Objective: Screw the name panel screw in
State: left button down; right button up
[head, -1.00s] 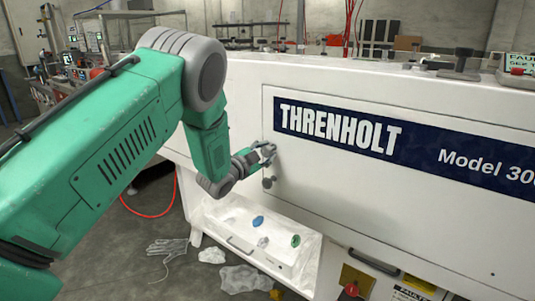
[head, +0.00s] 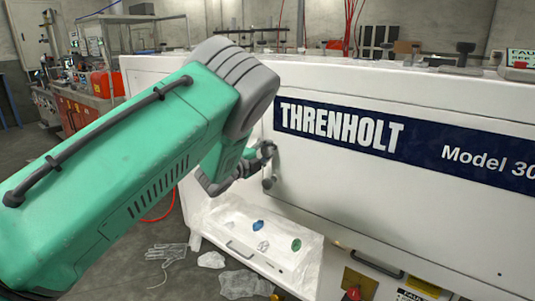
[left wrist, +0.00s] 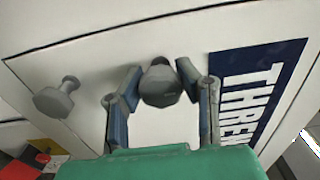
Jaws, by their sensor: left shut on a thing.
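The white name panel (head: 330,210) carries a dark blue band (head: 420,147) reading THRENHOLT. My left gripper (head: 266,150) is at the panel's left edge. In the left wrist view its two fingers (left wrist: 157,90) are closed around a grey screw head (left wrist: 160,84) at the panel face, beside the blue band. A second grey knob-headed screw (left wrist: 57,97) sticks out of the panel apart from the fingers; in the head view it is just below the gripper (head: 268,183). My right gripper is not in view.
An open white tray (head: 215,222) below the panel holds a blue piece (head: 257,225), a green piece (head: 296,244) and a clear piece (head: 263,245). A clear glove (head: 166,251) and film scraps (head: 240,284) lie on the floor.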

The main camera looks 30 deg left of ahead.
pick_arm(q)
jog(key=shift+s+f, duration=0.1)
jog(key=shift+f, duration=0.25)
jog(key=c, duration=1.1)
grip_release()
jog(key=shift+a, duration=0.15)
jog(key=shift+r, duration=0.15)
jog(key=s+a, duration=0.1)
jog(key=s, duration=1)
jog(key=shift+s, duration=0.35)
